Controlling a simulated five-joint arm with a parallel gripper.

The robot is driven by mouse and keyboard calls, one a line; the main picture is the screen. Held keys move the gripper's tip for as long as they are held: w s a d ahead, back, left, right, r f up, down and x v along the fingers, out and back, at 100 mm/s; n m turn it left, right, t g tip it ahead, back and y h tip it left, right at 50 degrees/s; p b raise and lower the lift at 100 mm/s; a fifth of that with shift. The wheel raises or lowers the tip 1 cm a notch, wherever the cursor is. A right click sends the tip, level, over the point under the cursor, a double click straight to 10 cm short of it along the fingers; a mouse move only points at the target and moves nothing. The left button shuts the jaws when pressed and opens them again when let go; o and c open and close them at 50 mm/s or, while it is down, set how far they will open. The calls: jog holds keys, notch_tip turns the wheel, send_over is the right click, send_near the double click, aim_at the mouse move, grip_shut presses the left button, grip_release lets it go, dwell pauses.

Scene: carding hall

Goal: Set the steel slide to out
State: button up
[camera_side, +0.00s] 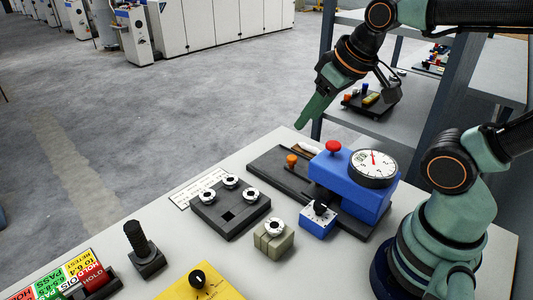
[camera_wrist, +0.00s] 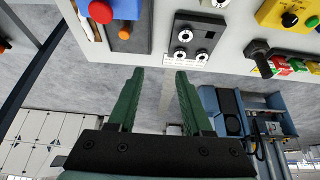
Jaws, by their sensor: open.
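No part is plainly marked as the steel slide. A dark flat base (camera_side: 262,167) with an orange knob (camera_side: 292,160) runs out to the left from under a blue gauge body (camera_side: 345,198); I cannot tell whether it is the slide. The orange knob also shows at the top of the wrist view (camera_wrist: 124,32). My gripper (camera_side: 300,126) is open and empty in the air, beyond the table's far edge and above the orange knob's level. Its two green fingers stand apart in the wrist view (camera_wrist: 157,72).
The blue body carries a dial (camera_side: 373,166) and a red knob (camera_side: 333,147). A dark block with round pieces (camera_side: 207,213), a beige block (camera_side: 267,244), a yellow panel (camera_side: 187,290) and a black post (camera_side: 139,238) stand nearer. A shelf (camera_side: 385,124) stands behind, at the right.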

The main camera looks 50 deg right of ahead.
jog(key=shift+o, duration=1.3)
jog(key=m+g, duration=0.6)
jog(key=m, duration=0.3)
send_over(292, 157)
notch_tip(292, 157, down, 8)
notch_tip(292, 157, down, 12)
jog(key=shift+f, duration=0.1)
grip_shut()
